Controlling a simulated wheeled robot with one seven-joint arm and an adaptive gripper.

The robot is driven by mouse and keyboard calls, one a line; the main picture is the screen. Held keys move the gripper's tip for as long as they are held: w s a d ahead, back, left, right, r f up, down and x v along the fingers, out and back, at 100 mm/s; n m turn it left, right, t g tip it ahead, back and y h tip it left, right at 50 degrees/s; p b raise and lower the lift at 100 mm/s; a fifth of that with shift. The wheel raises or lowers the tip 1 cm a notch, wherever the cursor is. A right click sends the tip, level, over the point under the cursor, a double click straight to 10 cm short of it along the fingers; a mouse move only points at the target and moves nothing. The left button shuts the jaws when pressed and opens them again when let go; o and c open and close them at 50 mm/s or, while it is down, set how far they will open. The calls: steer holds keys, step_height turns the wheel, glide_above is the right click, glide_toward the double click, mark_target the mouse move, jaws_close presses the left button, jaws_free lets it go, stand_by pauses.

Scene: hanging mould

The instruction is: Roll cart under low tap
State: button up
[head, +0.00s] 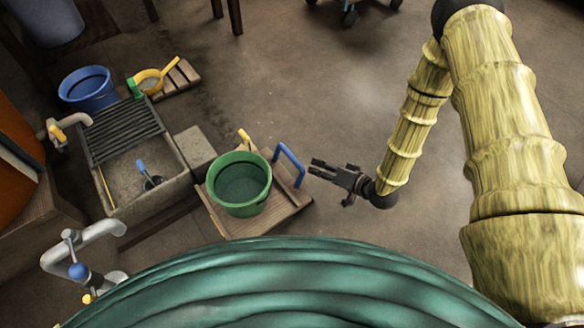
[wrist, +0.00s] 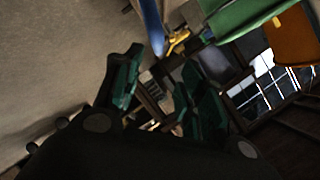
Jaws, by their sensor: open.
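A wooden cart (head: 270,216) stands on the floor left of my gripper, with a green bucket (head: 240,183) on it. Its blue handle (head: 291,160) rises at the right edge, and it also shows in the wrist view (wrist: 152,25). My gripper (head: 314,169) is open and empty just right of the handle, apart from it. In the wrist view its fingers (wrist: 160,85) are spread below the handle. A tap with a yellow lever (head: 58,130) is at the left, and a grey pipe tap with a blue knob (head: 80,262) is at lower left. I cannot tell which is lower.
A stone basin (head: 180,190) with a dark rack (head: 120,130) lies left of the cart, beside a concrete block (head: 195,150). A blue bucket (head: 88,90) and a wooden pallet (head: 180,80) with a yellow pan (head: 150,82) are behind. The floor (head: 310,90) behind my gripper is clear.

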mark_target(292, 156)
steer(key=shift+w+a+f+y+b, duration=0.25)
steer(key=shift+w+f+y+b, duration=0.25)
steer(key=shift+f+b, duration=0.35)
steer(key=shift+w+a+f+y+b, duration=0.2)
steer(key=shift+w+f+y+b, duration=0.35)
steer(key=shift+b, duration=0.5)
steer(key=b+x, duration=0.2)
steer(key=x, duration=0.2)
steer(key=b+x, duration=0.2)
steer(key=x, duration=0.2)
steer(key=shift+w+a+f+b, duration=0.2)
steer(key=shift+a+f+b, duration=0.05)
steer(key=shift+f+b, duration=0.1)
steer(key=shift+b+x, duration=0.35)
steer(key=shift+x, duration=0.6)
steer(key=shift+r, duration=0.2)
steer(key=shift+c, duration=0.2)
jaws_close()
